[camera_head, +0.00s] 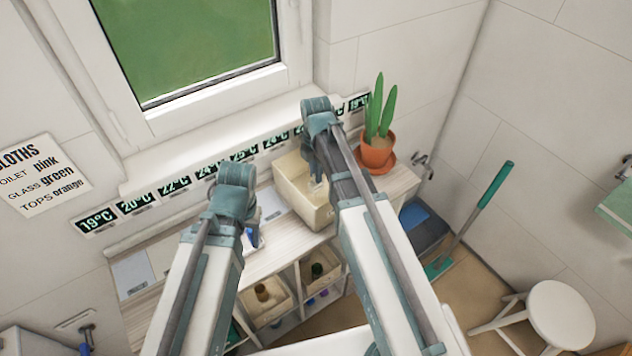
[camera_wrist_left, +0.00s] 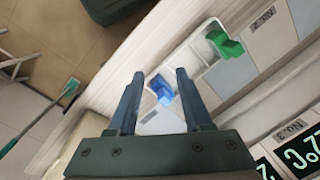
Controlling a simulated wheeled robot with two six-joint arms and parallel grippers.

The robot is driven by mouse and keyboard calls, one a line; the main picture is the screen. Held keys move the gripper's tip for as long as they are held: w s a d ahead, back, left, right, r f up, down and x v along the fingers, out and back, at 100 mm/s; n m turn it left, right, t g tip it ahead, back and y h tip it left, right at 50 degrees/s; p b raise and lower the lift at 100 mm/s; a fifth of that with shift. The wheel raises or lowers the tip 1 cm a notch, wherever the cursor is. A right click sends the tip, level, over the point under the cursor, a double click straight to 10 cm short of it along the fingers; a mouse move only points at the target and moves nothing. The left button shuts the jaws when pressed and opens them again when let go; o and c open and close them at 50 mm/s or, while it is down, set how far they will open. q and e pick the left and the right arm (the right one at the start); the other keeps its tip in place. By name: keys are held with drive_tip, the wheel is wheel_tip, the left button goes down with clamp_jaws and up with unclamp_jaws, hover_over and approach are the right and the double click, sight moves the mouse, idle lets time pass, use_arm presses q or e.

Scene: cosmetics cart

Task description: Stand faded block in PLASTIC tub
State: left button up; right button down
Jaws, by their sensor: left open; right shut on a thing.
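A cream tub (camera_head: 303,208) stands on the shelf top below the window; I see no label on it. My right gripper (camera_head: 317,178) is over the tub, shut on a small pale block whose shape is mostly hidden. My left gripper (camera_head: 250,228) is left of the tub, low over the shelf top. In the left wrist view the left gripper (camera_wrist_left: 161,73) is open, with a blue block (camera_wrist_left: 161,90) seen between its fingers on a white tray (camera_wrist_left: 192,62). A green block (camera_wrist_left: 224,44) sits at the other end of that tray.
A potted plant (camera_head: 377,154) stands right of the tub, close to my right arm. Cubbies below the shelf top hold small bins (camera_head: 268,303). The window sill (camera_head: 215,145) bounds the back.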

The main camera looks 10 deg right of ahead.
sight(313, 187)
use_arm(q)
drive_tip(key=shift+f+b, duration=0.95)
drive_tip(key=shift+f, duration=0.45)
use_arm(e)
drive_tip(key=shift+f, duration=1.45)
use_arm(q)
drive_tip(key=shift+f, duration=0.15)
use_arm(e)
drive_tip(key=shift+f, duration=0.1)
drive_tip(key=c, duration=0.8)
unclamp_jaws()
